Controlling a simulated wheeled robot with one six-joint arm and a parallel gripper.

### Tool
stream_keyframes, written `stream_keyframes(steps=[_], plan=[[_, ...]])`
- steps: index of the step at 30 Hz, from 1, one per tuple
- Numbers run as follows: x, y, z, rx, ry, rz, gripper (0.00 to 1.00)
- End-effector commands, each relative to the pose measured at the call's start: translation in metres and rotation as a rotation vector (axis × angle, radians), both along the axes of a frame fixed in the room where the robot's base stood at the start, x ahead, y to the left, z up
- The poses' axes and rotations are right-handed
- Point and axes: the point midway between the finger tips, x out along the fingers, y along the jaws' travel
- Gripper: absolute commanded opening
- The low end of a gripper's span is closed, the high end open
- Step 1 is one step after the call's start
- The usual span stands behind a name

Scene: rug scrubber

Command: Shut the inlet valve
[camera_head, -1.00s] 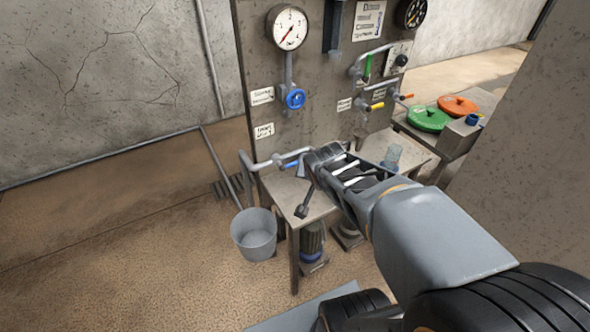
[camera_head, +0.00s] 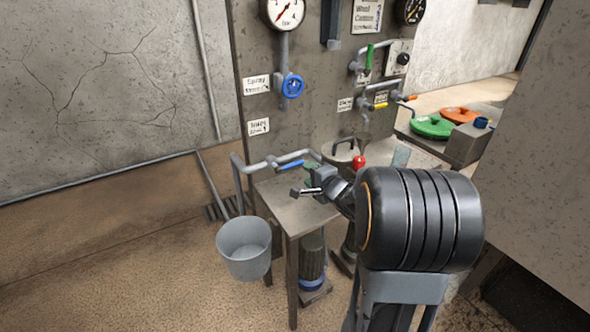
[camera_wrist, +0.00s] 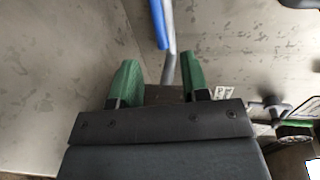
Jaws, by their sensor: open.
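The inlet valve's blue lever (camera_head: 290,165) sits on a grey pipe low on the left of the panel, below a small label (camera_head: 258,127) that seems to read "Inlet". In the head view the lever lies roughly along the pipe. My gripper (camera_head: 307,180) is just below and in front of it, open and empty. In the wrist view the lever (camera_wrist: 158,22) and its pipe (camera_wrist: 170,62) show ahead, between the lines of my two green fingers (camera_wrist: 160,75). The fingers appear apart from the lever.
A metal table (camera_head: 290,213) stands under the panel, with a lidded pot (camera_head: 343,152) and a red knob (camera_head: 359,160) near my arm. A grey bucket (camera_head: 245,250) hangs or stands left of the table. A blue round valve (camera_head: 292,87) and coloured levers are higher up.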

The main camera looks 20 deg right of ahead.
Motion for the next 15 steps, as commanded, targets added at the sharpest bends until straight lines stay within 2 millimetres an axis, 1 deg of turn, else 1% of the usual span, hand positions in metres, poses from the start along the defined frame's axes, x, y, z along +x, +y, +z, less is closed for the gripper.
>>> stream_keyframes(steps=[1, 6, 12, 15], plan=[[0.011, 0.002, -0.006, 0.000, 0.001, 0.003, 0.42], [0.042, 0.006, -0.012, 0.000, 0.000, 0.001, 0.42], [0.071, 0.009, -0.017, 0.000, 0.001, 0.000, 0.42], [0.080, 0.010, -0.018, 0.000, 0.001, -0.001, 0.42]])
